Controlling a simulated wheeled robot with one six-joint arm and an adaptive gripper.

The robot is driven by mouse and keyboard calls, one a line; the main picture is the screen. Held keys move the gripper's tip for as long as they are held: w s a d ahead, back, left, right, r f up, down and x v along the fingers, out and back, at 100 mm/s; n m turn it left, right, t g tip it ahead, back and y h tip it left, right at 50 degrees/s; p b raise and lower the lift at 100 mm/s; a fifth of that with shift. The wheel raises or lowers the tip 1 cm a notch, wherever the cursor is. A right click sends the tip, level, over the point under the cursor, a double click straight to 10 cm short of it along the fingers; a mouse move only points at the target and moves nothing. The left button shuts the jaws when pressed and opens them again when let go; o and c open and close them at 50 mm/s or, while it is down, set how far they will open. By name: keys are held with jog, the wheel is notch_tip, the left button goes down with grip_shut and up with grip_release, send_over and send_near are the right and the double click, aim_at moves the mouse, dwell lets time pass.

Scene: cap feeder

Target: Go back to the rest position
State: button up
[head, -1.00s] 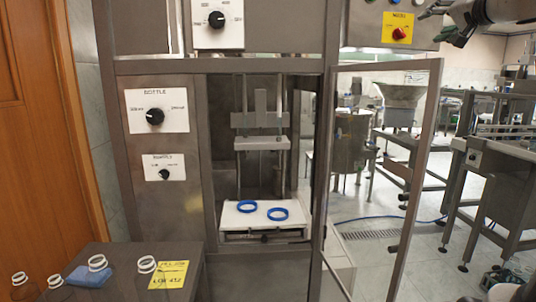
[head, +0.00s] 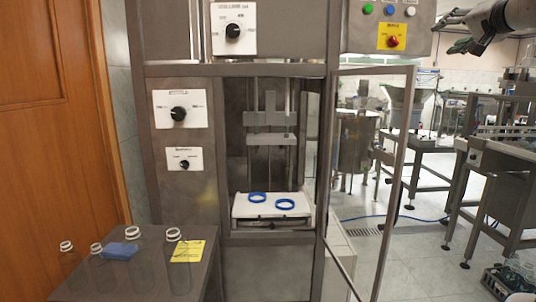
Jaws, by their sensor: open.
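My gripper (head: 447,34) is at the top right of the head view, at the end of my grey arm. Its dark fingers point left and are apart, with nothing between them. It is beside the control panel (head: 366,27) of the metal cap feeder machine (head: 222,69), in front of the background room. Two blue rings (head: 285,204) lie flat on the white plate (head: 245,213) inside the machine, well away from my gripper.
The machine's framed door (head: 394,175) stands open on the right. A wooden door (head: 55,130) is at the left.

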jog(key=s+a+f+n+g, duration=0.1)
jog(key=s+f+g, duration=0.25)
jog(key=f, duration=0.55)
jog(key=s+a+f+g, duration=0.1)
jog(key=s+f+g, duration=0.25)
jog(key=f, duration=0.55)
jog(key=s+a+f+n+g, duration=0.3)
jog(key=s+a+f, duration=0.1)
jog(key=s+f, duration=0.5)
jog(key=s+a+f+n+g+h, duration=0.1)
jog(key=s+a+f+n+g, duration=0.2)
jog(key=s+f, duration=0.6)
jog(key=s+a+n, duration=0.1)
jog(key=s, duration=0.2)
jog(key=shift+s+a+f+n, duration=0.3)
jog(key=shift+s, duration=0.1)
jog(key=shift+c, duration=0.2)
